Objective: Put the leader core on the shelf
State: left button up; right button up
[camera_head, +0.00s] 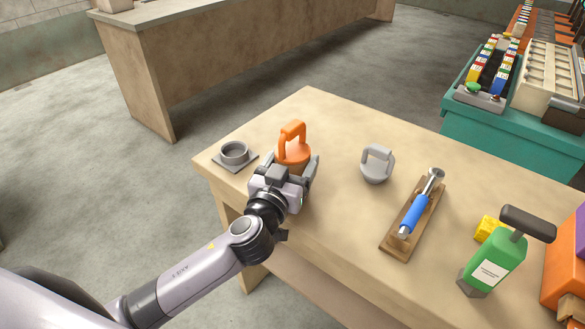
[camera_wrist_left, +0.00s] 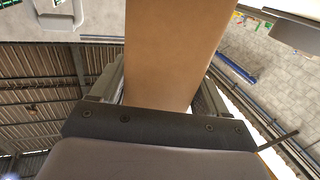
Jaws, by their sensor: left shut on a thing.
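An orange piece with a loop handle (camera_head: 294,150) stands near the table's far left corner; it may be the leader core, but no label shows. My left gripper (camera_head: 292,172) is at its near side, fingers around its lower body, and appears shut on it. In the left wrist view a plain tan-brown surface (camera_wrist_left: 170,55) fills the space between the fingers (camera_wrist_left: 158,100); its outline is cut off by the frame. A grey piece with a similar handle (camera_head: 376,164) stands apart to the right. I cannot tell which thing is the shelf. My right gripper is out of view.
A grey round socket on a square plate (camera_head: 234,153) sits left of the orange piece. A blue-handled tool (camera_head: 415,214) lies on a wooden board, with a green bottle (camera_head: 494,264) and yellow block (camera_head: 488,228) farther right. The table (camera_head: 330,115) is clear behind the grey piece.

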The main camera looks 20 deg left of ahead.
pick_arm(q)
jog(key=shift+r, duration=0.2)
notch_tip(320, 180, up, 20)
jog(key=p, duration=0.4)
jog(key=s+a+f, duration=0.2)
jog(key=s+f, duration=0.4)
jog(key=f, duration=0.1)
jog(key=s+a+f+p, duration=0.1)
jog(key=s+a+f, duration=0.2)
jog(key=s+f, duration=0.3)
jog(key=shift+a+f+y+p, duration=0.25)
jog(key=shift+f+y+p, duration=0.05)
jog(key=shift+f, duration=0.45)
jog(key=shift+f, duration=0.1)
